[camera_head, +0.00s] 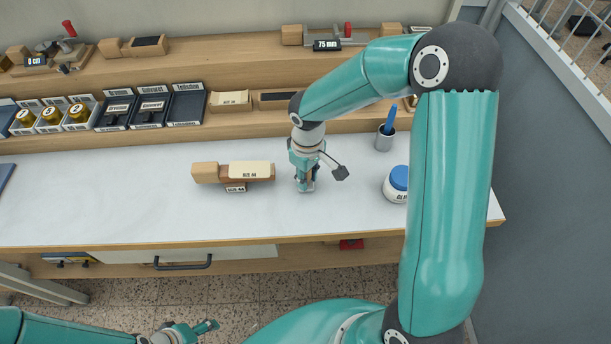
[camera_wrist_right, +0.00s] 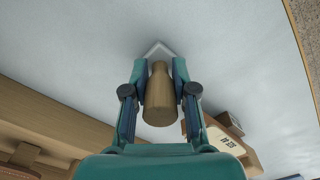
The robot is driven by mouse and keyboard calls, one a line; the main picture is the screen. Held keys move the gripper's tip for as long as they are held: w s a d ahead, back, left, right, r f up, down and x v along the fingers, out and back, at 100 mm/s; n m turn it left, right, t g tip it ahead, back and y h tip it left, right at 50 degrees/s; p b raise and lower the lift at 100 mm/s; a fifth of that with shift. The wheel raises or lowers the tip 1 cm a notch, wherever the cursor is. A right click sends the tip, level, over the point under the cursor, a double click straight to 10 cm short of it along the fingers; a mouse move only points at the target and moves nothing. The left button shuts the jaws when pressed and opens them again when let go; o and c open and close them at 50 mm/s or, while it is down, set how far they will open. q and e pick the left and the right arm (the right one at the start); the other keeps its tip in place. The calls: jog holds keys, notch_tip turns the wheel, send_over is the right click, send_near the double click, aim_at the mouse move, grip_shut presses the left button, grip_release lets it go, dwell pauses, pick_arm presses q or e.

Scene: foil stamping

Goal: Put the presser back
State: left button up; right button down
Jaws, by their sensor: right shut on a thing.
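The presser has a brown wooden handle (camera_wrist_right: 160,95) and a pale flat foot (camera_wrist_right: 156,47) in the right wrist view. My right gripper (camera_wrist_right: 160,72) is shut on the handle, one finger on each side. In the head view my right gripper (camera_head: 306,178) points down over the white worktop, right of the labelled wooden block, and mostly hides the presser. I cannot tell whether the foot touches the worktop. My left gripper (camera_head: 205,328) is low in the head view, away from the bench; its finger opening is too small to judge.
A wooden block with a cream labelled pad (camera_head: 250,170) lies left of my right gripper. A grey cup (camera_head: 384,141) with a blue-handled tool and a blue-lidded jar (camera_head: 398,183) stand to the right. Shelves with trays (camera_head: 150,108) line the back.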

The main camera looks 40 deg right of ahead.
jog(key=shift+f, duration=0.15)
jog(key=c, duration=0.9)
grip_release()
notch_tip(320, 180, up, 12)
jog(key=shift+r+b, duration=0.2)
jog(key=shift+b, duration=0.1)
